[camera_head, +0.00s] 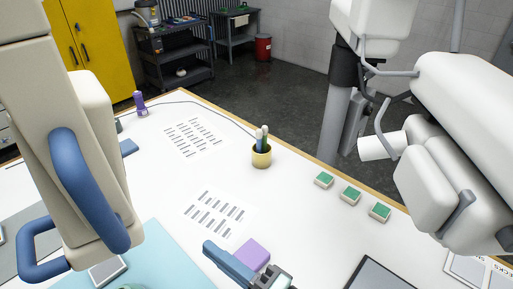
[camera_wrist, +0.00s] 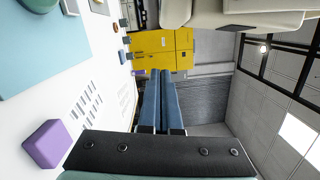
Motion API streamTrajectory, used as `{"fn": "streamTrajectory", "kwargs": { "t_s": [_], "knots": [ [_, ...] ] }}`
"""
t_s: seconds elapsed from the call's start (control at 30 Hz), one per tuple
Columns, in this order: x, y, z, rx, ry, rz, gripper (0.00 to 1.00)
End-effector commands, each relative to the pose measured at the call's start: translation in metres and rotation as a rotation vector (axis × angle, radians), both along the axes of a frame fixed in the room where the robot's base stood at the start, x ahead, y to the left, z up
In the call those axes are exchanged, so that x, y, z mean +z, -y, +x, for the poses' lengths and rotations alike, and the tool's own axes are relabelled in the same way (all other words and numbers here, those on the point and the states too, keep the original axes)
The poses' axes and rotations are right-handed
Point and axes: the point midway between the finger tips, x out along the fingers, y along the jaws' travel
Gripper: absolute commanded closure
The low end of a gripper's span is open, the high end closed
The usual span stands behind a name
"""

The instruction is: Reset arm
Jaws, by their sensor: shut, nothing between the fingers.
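My gripper (camera_head: 212,248) is at the lower middle of the head view, above the white table (camera_head: 165,200). Its blue fingers are shut together with nothing between them. The fingers also show in the middle of the wrist view (camera_wrist: 161,74), pointing toward the yellow cabinet. A purple block (camera_head: 251,254) shows right beside the fingers in the head view. In the wrist view the purple block (camera_wrist: 47,144) is at the lower left, apart from the fingers.
A yellow cup with pens (camera_head: 261,157) stands near the table's far edge. Several green-topped blocks (camera_head: 350,194) sit to its right. Printed sheets (camera_head: 192,136) lie on the table. Bulky white equipment (camera_head: 450,130) fills the right. A yellow cabinet (camera_head: 88,40) stands behind.

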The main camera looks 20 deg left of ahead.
Motion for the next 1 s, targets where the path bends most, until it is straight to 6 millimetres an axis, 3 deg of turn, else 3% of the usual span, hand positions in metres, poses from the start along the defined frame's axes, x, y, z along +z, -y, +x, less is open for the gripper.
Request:
{"fn": "streamTrajectory", "kwargs": {
  "t_s": [0.13, 0.23, 0.33, 0.43, 0.57, 0.7, 0.83, 0.9, 1.0],
  "knots": [
    [0.001, 0.0, 0.0, -0.001, 0.002, -0.001, 1.0],
    [0.007, -0.001, 0.011, -0.037, 0.052, -0.038, 1.0],
    [0.022, -0.002, 0.038, -0.127, 0.175, -0.135, 1.0],
    [0.053, 0.006, 0.076, -0.281, 0.374, -0.277, 1.0],
    [0.119, 0.033, 0.121, -0.531, 0.675, -0.469, 1.0],
    [0.211, 0.076, 0.143, -0.833, 1.002, -0.665, 1.0],
    [0.3, 0.116, 0.13, -1.12, 1.272, -0.821, 1.0],
    [0.343, 0.134, 0.112, -1.266, 1.397, -0.893, 1.0],
    [0.391, 0.153, 0.083, -1.443, 1.534, -0.978, 1.0]
  ]
}}
